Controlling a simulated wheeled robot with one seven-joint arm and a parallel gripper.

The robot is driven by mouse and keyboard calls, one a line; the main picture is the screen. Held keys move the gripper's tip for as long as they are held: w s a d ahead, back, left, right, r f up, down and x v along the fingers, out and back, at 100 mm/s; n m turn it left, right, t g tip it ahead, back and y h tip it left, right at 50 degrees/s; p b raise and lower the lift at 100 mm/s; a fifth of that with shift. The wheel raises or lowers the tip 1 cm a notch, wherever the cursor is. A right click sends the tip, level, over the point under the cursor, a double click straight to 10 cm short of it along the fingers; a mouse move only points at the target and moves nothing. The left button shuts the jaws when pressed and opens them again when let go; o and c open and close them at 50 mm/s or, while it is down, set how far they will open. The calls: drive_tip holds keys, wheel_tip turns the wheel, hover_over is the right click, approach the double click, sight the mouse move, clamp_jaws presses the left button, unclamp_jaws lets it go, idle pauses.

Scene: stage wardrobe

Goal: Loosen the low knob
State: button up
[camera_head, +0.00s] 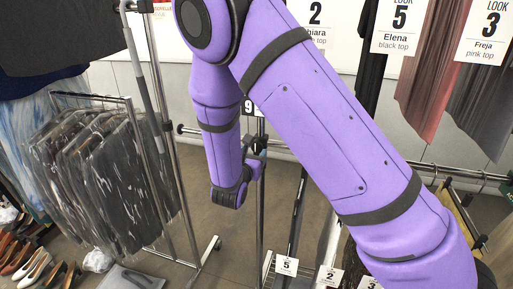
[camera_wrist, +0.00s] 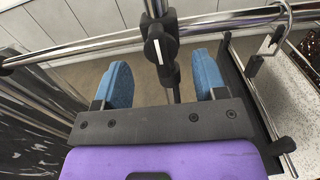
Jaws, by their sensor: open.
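In the wrist view a black knob (camera_wrist: 160,48) with a white pointer line, nearly vertical, sits where a chrome rail meets an upright post. My gripper (camera_wrist: 163,75) is open, with one blue finger pad on each side of the knob's line. The knob is between or just beyond the fingertips; clear gaps show on both sides, and I see no contact. In the head view my gripper (camera_head: 254,152) is small and partly hidden by my arm, close to the post, and the knob cannot be made out clearly there.
A rack of dark garments (camera_head: 95,175) stands at left, with shoes (camera_head: 30,262) on the floor. Labelled garments (camera_head: 440,60) hang at upper right. Chrome rails (camera_wrist: 60,55) cross close around my gripper. A hanger hook (camera_wrist: 262,50) is at right in the wrist view.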

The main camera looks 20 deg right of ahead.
sight(255, 149)
drive_tip(key=shift+x, duration=2.2)
drive_tip(key=c, duration=0.8)
